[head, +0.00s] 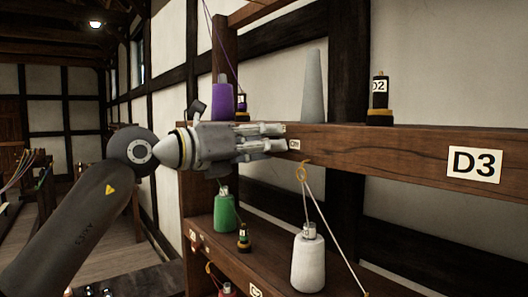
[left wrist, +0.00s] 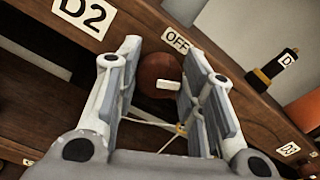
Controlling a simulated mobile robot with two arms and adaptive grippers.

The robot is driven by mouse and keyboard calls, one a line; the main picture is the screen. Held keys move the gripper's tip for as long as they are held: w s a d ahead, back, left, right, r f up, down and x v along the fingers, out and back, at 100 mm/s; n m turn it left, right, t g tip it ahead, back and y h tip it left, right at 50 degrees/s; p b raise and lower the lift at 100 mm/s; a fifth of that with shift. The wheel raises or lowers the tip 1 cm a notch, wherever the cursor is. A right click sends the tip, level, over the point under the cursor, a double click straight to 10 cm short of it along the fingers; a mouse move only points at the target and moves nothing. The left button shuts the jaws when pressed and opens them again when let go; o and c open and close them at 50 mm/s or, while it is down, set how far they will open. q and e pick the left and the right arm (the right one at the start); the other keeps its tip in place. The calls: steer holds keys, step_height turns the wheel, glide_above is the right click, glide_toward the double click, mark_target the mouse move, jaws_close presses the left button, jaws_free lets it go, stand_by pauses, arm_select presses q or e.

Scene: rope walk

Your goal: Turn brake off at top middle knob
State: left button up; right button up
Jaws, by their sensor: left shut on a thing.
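A round reddish-brown knob (left wrist: 155,72) with a white pointer mark shows between my left fingers in the left wrist view. A white label reading OFF (left wrist: 177,41) is on the wooden beam just above it. My left gripper (left wrist: 158,85) is shut on the knob, one finger on each side. In the head view my left gripper (head: 283,138) points right against the upper beam (head: 395,142), and it hides the knob there. A small white label (head: 294,144) shows by its fingertips. My right gripper is in neither view.
A grey cone (head: 313,90) and a black-and-yellow post tagged D2 (head: 379,97) stand on the upper beam. A purple spool (head: 222,97) stands behind my gripper. Below are a green spool (head: 224,212) and a white spool (head: 308,262), with a cord rising to a yellow hook (head: 303,171).

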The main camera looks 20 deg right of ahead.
arm_select(q)
steer(key=shift+w+f+n+b, duration=0.1)
steer(key=shift+n+b, duration=1.8)
steer(key=shift+n, duration=1.35)
steer(key=shift+w+f+n+b, duration=0.1)
steer(key=shift+n+b, duration=1.8)
steer(key=shift+n, duration=1.35)
steer(key=shift+r, duration=0.1)
steer(key=shift+c, duration=0.2)
steer(key=o, duration=1)
steer(key=shift+a, duration=0.1)
